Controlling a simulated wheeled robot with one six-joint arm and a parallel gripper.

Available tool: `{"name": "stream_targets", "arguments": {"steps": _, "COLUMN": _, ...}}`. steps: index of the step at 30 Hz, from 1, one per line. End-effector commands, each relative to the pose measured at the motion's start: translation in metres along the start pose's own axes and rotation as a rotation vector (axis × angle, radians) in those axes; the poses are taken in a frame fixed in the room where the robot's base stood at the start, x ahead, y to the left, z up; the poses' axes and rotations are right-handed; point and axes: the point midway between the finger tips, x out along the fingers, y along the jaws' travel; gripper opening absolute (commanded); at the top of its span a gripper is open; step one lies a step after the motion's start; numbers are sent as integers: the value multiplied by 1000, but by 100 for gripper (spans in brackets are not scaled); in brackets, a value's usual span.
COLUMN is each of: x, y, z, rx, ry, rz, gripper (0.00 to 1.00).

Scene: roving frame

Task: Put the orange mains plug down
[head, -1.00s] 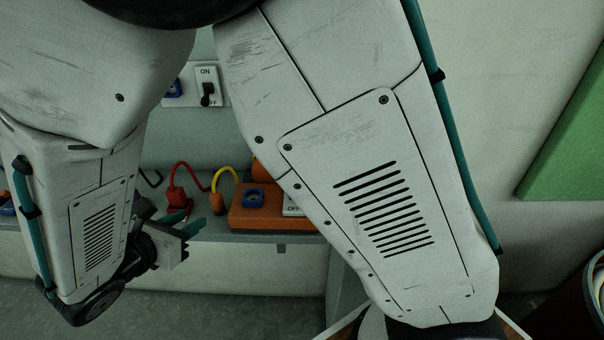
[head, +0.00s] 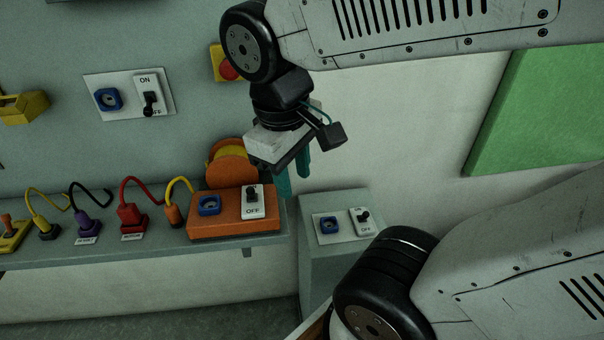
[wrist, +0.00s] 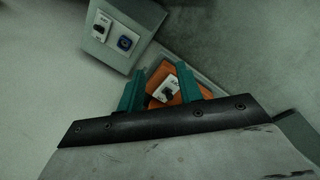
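The orange mains plug (head: 173,214) stands on the grey shelf (head: 120,252), with a yellow cord rising from its top. My gripper (head: 294,176) is in the air near the right end of that box, apart from the plug, teal fingers downward. In the wrist view its fingers (wrist: 159,72) are spread with nothing held between them; the orange box (wrist: 164,76) shows beyond. The plug is not visible in the wrist view.
Red (head: 132,216), purple (head: 88,223) and yellow (head: 47,230) plugs stand along the shelf. An orange and yellow reel (head: 231,163) is behind the box. A grey pedestal (head: 335,263) with socket and switch is at right. A wall socket panel (head: 130,96) is above.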

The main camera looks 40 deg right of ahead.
Motion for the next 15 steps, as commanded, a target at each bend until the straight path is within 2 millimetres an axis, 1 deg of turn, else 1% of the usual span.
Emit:
{"name": "stream_targets", "arguments": {"steps": 1, "x": -3, "y": 0, "z": 8, "rx": 67, "ry": 34, "rz": -30, "gripper": 36}}
{"name": "stream_targets", "arguments": {"steps": 3, "x": -6, "y": -2, "z": 14, "rx": 140, "ry": 68, "rz": -69, "gripper": 36}}
{"name": "stream_targets", "arguments": {"steps": 6, "x": -8, "y": -4, "z": 20, "rx": 205, "ry": 101, "rz": -105, "gripper": 36}}
{"name": "stream_targets", "arguments": {"steps": 10, "x": -9, "y": -6, "z": 22, "rx": 240, "ry": 117, "rz": -124, "gripper": 36}}
{"name": "stream_targets", "arguments": {"steps": 15, "x": -10, "y": -6, "z": 22, "rx": 240, "ry": 117, "rz": -125, "gripper": 36}}
